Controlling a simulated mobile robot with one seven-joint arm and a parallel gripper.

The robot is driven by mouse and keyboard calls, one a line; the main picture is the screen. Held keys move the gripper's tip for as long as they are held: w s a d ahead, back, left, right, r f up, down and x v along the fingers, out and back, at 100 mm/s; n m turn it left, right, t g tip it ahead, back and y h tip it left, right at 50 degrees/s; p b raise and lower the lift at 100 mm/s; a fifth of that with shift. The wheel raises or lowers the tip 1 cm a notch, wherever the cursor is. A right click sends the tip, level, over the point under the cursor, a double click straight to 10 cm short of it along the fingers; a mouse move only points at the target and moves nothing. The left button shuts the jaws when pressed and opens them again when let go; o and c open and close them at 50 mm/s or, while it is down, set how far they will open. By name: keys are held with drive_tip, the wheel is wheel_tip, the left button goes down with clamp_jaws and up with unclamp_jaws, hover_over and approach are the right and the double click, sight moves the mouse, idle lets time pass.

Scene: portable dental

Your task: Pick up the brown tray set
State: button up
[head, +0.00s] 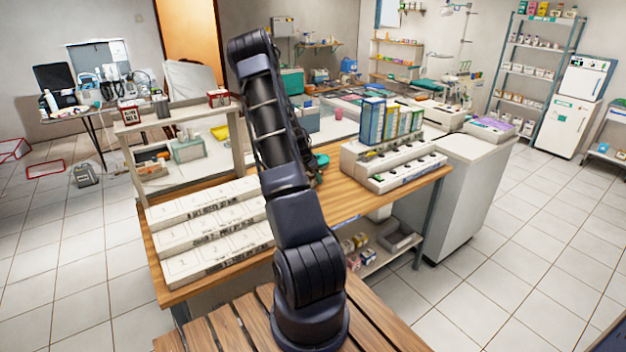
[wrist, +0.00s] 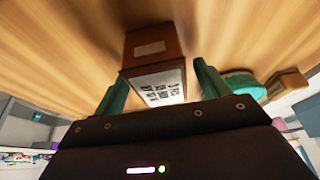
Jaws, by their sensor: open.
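In the wrist view a brown box with a white printed front (wrist: 155,62), which looks like the brown tray set, is on the wooden table top. My gripper (wrist: 161,80) is open, with one green finger on each side of the box. The printed face is toward the camera. I cannot tell whether either finger touches the box. In the head view my own arm hides the brown box and most of the gripper.
A teal round object (wrist: 238,84) and a tan box (wrist: 287,84) lie right of my right finger. On the wooden table (head: 345,200), long white boxes (head: 210,228) stand left of my arm. A white rack with upright books (head: 390,160) stands right.

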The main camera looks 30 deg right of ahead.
drive_tip(key=shift+d+f, duration=0.1)
drive_tip(key=shift+f, duration=0.2)
drive_tip(key=c, duration=1.2)
drive_tip(key=shift+r, duration=0.15)
